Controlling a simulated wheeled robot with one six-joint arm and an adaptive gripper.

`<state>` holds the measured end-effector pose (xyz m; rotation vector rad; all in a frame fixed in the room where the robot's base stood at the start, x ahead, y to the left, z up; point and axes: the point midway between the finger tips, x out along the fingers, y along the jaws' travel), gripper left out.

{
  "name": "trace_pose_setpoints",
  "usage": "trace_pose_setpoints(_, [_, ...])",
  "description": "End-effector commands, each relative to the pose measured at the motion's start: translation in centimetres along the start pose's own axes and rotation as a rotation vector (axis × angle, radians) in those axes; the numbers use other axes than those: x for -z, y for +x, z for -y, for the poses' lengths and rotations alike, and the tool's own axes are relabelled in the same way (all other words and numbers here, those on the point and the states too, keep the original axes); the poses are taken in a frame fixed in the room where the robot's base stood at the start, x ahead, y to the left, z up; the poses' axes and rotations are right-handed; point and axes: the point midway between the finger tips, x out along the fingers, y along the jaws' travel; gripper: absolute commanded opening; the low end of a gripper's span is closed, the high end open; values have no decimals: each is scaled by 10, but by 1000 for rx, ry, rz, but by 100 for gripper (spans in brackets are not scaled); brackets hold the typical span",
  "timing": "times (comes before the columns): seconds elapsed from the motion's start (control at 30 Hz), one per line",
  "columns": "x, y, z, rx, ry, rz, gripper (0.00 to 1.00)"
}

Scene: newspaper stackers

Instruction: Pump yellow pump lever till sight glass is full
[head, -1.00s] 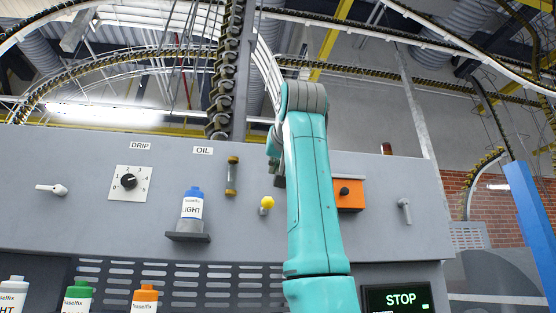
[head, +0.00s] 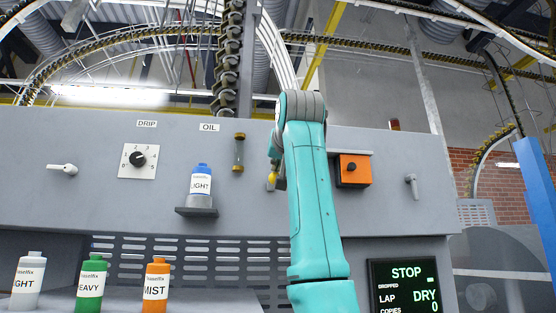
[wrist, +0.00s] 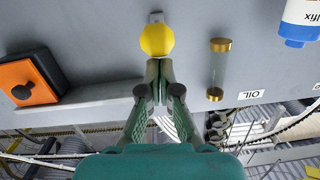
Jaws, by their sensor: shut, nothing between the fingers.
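The yellow pump lever knob (head: 272,177) sits on the grey panel, right of the sight glass (head: 238,153). In the wrist view the knob (wrist: 157,40) is round and yellow on a short mount. My gripper (wrist: 158,64) is shut and empty, its fingertips right at the knob's edge; whether they touch it I cannot tell. In the head view my arm hides most of the gripper (head: 278,172). The sight glass (wrist: 218,70) is a clear tube with brass ends, beside the gripper; its middle looks clear in the wrist view, but the oil level is hard to read.
A drip dial (head: 138,160) is at left, an orange switch box (head: 354,171) at right. A screen (head: 403,285) reads STOP and DRY. Several bottles stand below.

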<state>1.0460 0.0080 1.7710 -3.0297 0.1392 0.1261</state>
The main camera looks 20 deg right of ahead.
Motion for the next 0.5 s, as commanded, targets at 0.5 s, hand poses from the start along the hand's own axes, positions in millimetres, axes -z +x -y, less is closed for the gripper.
trace_pose_setpoints(0.5, [-6,1,0,3,-1,-33,0])
